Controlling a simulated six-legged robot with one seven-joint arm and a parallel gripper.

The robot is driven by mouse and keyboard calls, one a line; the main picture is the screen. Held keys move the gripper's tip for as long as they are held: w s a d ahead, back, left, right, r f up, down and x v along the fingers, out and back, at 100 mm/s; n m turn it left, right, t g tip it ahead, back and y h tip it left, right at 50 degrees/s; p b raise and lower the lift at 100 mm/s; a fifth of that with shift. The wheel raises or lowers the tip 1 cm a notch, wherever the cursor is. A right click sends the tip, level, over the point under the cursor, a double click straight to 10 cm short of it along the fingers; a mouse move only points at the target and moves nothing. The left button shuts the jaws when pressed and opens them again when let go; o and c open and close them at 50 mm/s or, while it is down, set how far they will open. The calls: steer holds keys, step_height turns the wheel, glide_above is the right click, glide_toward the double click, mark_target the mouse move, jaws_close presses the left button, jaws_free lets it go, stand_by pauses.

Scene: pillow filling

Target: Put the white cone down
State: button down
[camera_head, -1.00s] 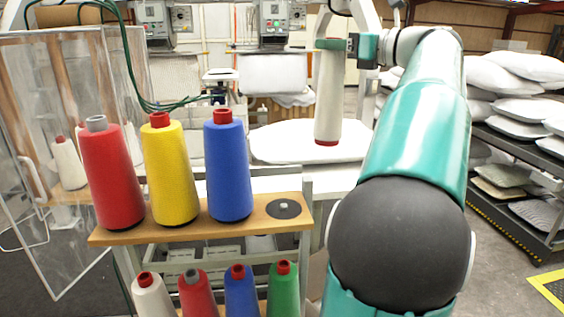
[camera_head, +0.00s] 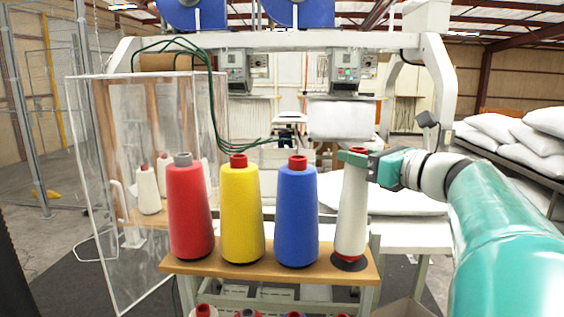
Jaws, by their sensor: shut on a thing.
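The white cone (camera_head: 352,212) is upright at the right end of the wooden shelf (camera_head: 220,267), over the black round pad (camera_head: 349,264). Its red bottom rim is at or just above the pad; I cannot tell whether it touches. My gripper (camera_head: 357,157) comes from the right and is shut around the cone's top. To its left on the same shelf stand a blue cone (camera_head: 297,215), a yellow cone (camera_head: 240,214) and a red cone (camera_head: 189,212), all upright.
More cones show at the bottom edge on a lower shelf. A clear panelled enclosure (camera_head: 150,180) with white cones stands at left. A white table (camera_head: 415,234) with a pillow is behind the shelf. Pillows (camera_head: 495,128) are stacked on racks at right.

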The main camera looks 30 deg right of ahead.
steer(key=shift+w+d+f, duration=0.1)
steer(key=shift+d+f, duration=0.05)
steer(key=shift+f, duration=0.8)
steer(key=c, duration=1)
jaws_free()
steer(key=shift+s, duration=0.3)
steer(key=s+d, duration=0.2)
steer(key=s, duration=0.9)
steer(key=shift+s, duration=0.15)
